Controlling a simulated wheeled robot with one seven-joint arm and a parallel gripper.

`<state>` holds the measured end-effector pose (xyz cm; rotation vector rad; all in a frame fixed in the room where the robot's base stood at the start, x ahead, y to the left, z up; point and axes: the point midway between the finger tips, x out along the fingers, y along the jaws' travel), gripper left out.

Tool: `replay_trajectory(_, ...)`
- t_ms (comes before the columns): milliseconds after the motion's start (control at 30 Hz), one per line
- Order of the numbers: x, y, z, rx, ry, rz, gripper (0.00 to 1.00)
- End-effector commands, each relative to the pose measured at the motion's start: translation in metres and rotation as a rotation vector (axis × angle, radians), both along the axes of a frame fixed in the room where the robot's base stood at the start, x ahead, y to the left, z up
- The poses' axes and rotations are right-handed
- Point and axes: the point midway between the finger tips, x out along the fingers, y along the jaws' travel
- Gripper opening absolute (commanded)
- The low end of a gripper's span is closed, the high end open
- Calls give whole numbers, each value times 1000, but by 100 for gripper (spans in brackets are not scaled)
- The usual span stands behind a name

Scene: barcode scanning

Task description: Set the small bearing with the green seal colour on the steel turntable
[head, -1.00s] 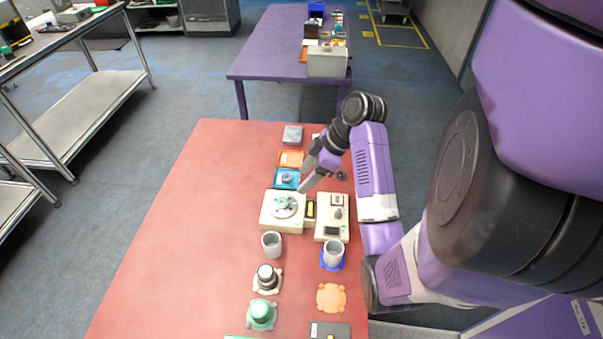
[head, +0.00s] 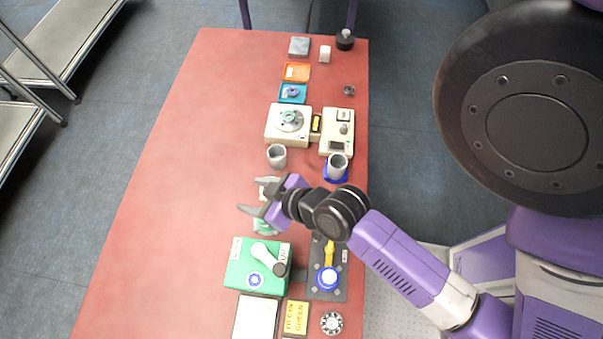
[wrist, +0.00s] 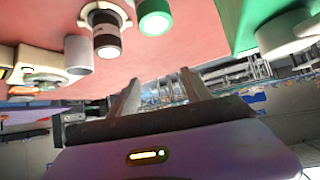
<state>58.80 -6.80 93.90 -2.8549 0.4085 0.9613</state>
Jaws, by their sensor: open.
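The bearing with the green seal (head: 289,115) lies on the steel turntable (head: 290,124), on a cream base (head: 273,136) towards the back of the red table. It looks flat and roughly central on the plate. My gripper (head: 256,196) is open and empty, well apart from it, nearer the front and above the dark and green cylinders. In the wrist view both fingers (wrist: 160,86) stand apart with nothing between them. The turntable base also shows at the left of the wrist view (wrist: 28,58); the bearing is not clear there.
A blue-sealed bearing sits in a blue tray (head: 303,98) behind the turntable, with an orange tray (head: 296,72) beyond. Grey cups (head: 277,157) stand in front. A green box (head: 240,265) and a dark fixture (head: 314,285) are nearer. The table's left side is clear.

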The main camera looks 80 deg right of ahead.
Motion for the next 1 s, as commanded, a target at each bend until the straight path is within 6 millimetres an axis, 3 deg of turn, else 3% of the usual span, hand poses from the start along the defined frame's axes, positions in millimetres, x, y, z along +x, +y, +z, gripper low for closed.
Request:
replay_trajectory(33,-18,17,6,-10,-19,16,57)
replay_trajectory(233,-75,46,57,-61,-162,92,57)
replay_trajectory(500,-115,65,128,-70,-341,251,57)
replay_trajectory(700,-121,68,142,-65,-377,285,57)
replay_trajectory(1000,-121,68,137,-65,-376,283,57)
